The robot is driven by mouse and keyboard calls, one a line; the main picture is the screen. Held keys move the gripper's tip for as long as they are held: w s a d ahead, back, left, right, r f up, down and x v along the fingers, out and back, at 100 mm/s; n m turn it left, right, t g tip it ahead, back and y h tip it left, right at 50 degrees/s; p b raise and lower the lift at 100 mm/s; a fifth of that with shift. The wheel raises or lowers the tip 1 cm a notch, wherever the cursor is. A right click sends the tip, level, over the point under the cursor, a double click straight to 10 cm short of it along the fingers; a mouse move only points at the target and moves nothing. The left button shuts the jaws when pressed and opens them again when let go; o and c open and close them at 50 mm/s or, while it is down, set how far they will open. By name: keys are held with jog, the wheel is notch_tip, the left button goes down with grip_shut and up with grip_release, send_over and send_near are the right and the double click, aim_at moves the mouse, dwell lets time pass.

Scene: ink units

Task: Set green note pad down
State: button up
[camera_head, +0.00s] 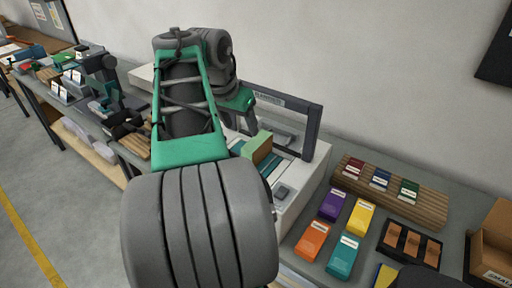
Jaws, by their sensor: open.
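A block with a green face and a tan face (258,148), which looks like the green note pad, stands tilted on the pale printer-like unit (304,190). My gripper (238,122) is only partly in view, just behind my green arm frame, above and left of the block. It is open. Its fingertips are mostly hidden by my arm, and I cannot tell whether they touch the block.
Orange (313,240), purple (331,205), yellow (361,217) and teal (344,256) packs lie on the bench to the right. A slatted wooden rack (425,202) holds small boxes behind them. A dark tray (409,243) and a cardboard box (492,250) stand further right.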

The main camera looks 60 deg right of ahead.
aim_at(256, 141)
jog(key=s+d, duration=0.1)
jog(key=s+d+m, duration=0.1)
jog(key=shift+s+d+f, duration=0.1)
jog(key=shift+s+f, duration=0.1)
jog(key=shift+s, duration=0.15)
jog(key=x, duration=0.6)
jog(key=shift+w+f+b, duration=0.1)
jog(key=shift+f+b, duration=0.15)
jog(key=shift+b, duration=0.1)
jog(key=shift+a, duration=0.2)
jog(key=shift+f, duration=0.25)
jog(key=shift+c, duration=0.5)
grip_shut()
